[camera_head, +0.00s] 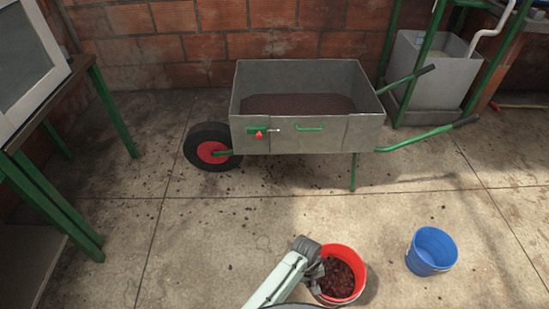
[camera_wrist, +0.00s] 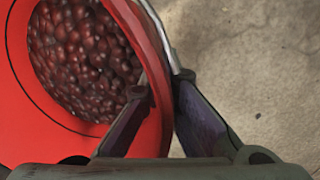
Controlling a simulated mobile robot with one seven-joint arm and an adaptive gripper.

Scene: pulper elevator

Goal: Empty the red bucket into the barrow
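The red bucket (camera_head: 345,268) stands on the floor at the bottom centre of the head view, holding dark red coffee cherries (camera_head: 337,278). In the wrist view the bucket (camera_wrist: 60,125) fills the left side, with the cherries (camera_wrist: 85,45) inside. My gripper (camera_wrist: 166,85) has one finger over the inside of the rim and one outside, and looks closed on the rim beside the wire handle. In the head view my gripper (camera_head: 314,270) is at the bucket's left edge. The grey metal barrow (camera_head: 330,133) stands behind, with dark brownish-red material (camera_head: 295,104) inside its tray.
An empty-looking blue bucket (camera_head: 432,252) stands right of the red one. A green-framed table (camera_head: 35,180) is at the left. A grey tank (camera_head: 428,80) stands behind the barrow's green handles, and a brick wall closes the back. Concrete floor between bucket and barrow is clear.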

